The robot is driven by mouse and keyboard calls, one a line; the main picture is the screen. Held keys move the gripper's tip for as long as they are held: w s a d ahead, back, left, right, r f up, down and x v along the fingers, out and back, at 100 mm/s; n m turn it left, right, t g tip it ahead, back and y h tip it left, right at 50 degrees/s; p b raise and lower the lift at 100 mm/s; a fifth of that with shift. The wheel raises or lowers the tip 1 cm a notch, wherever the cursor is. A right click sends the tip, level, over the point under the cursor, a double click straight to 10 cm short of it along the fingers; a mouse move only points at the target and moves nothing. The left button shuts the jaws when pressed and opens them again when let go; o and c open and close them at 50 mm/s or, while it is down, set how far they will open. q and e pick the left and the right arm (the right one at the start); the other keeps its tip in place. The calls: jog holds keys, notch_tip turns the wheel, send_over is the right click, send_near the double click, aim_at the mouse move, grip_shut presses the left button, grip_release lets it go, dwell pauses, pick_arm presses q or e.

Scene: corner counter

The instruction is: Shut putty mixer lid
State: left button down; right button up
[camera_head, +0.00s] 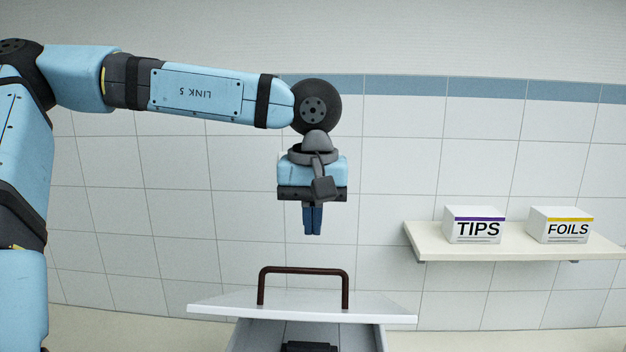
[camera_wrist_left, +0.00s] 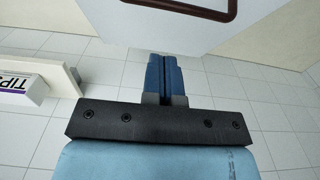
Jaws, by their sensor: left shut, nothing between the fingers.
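The putty mixer lid (camera_head: 215,304) is a white slab at the bottom centre of the head view. It carries a dark brown bar handle (camera_head: 303,269). Below its near edge shows the grey mixer body (camera_head: 250,338), with a dark part (camera_head: 308,347) inside, so the lid stands open. My left gripper (camera_head: 312,234) points down above the handle, apart from it, with its blue fingers shut and empty. In the left wrist view, the shut fingers (camera_wrist_left: 168,58) point towards the white lid (camera_wrist_left: 135,22) and its handle (camera_wrist_left: 212,13), partly cut off. My right gripper is not in view.
A wall shelf (camera_head: 425,242) at the right holds a TIPS box (camera_head: 473,225) and a FOILS box (camera_head: 559,226). A white tiled wall (camera_head: 160,220) stands behind. The space around my left gripper is free.

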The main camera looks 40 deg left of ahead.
pick_arm(q)
jog(key=shift+s+d+f+p, duration=0.15)
jog(key=shift+s+d+f, duration=0.2)
jog(key=shift+f, duration=0.2)
jog(key=shift+s+d+f+p, duration=0.15)
jog(key=shift+s+d+f, duration=0.2)
jog(key=shift+f, duration=0.2)
jog(key=shift+s+d+f+p, duration=0.15)
jog(key=shift+s+d+f, duration=0.1)
jog(key=shift+s+f, duration=0.25)
jog(key=shift+w, duration=0.1)
pick_arm(e)
jog(key=shift+w+r, duration=0.1)
jog(key=shift+r, duration=0.6)
pick_arm(q)
jog(key=shift+f, duration=0.1)
pick_arm(e)
jog(key=shift+f, duration=0.1)
